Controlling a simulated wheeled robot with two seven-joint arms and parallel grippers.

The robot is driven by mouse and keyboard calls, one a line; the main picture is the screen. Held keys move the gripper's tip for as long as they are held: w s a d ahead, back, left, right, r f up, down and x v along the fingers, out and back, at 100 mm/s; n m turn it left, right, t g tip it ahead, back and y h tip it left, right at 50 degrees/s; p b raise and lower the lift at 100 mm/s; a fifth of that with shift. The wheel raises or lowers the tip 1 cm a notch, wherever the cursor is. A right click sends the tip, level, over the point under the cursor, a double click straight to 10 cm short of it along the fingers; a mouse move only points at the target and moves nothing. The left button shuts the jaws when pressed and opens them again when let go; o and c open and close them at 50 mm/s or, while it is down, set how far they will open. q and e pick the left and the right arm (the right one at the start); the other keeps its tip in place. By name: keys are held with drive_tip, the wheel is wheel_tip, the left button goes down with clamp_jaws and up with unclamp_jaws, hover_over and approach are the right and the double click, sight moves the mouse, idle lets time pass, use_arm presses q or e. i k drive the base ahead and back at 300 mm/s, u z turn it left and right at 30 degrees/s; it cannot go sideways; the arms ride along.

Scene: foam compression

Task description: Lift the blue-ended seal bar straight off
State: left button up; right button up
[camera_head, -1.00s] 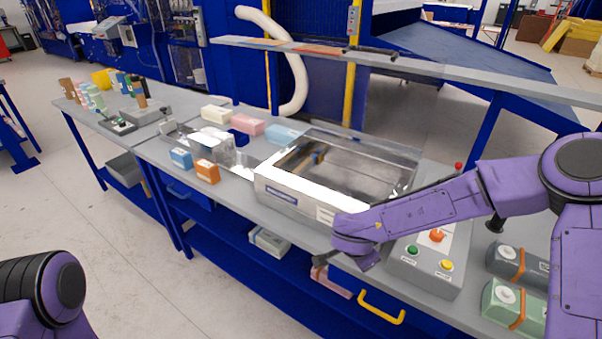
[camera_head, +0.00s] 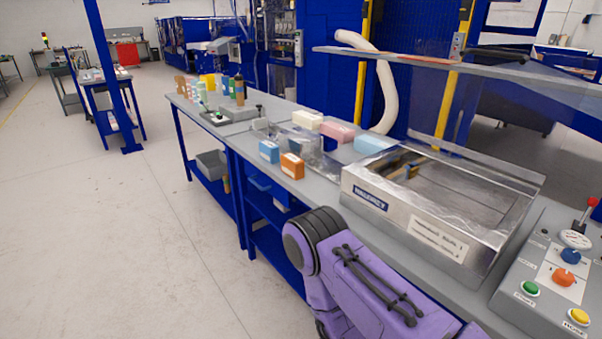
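The open metal chamber box (camera_head: 378,200) stands on the workbench at right of centre, with a clear lid or pane at its back. Inside it, near the left back, is a small yellowish and blue piece (camera_head: 411,171). I cannot tell whether this is an end of the seal bar, and no whole bar can be made out. Neither gripper is in view. One of my purple arm links shows at the bottom, in front of the bench, and hides part of its front edge.
The control box (camera_head: 545,284) with coloured buttons and a gauge stands at right. Blue (camera_head: 269,151), orange (camera_head: 292,166), cream (camera_head: 307,120) and pink (camera_head: 337,131) blocks, and a light-blue block (camera_head: 375,145), sit left of the chamber. A grey shelf (camera_head: 440,62) runs above.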

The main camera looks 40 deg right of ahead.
sight(399, 174)
drive_tip(key=u, duration=0.6)
drive_tip(key=i, duration=1.2)
drive_tip(key=z, duration=3.15)
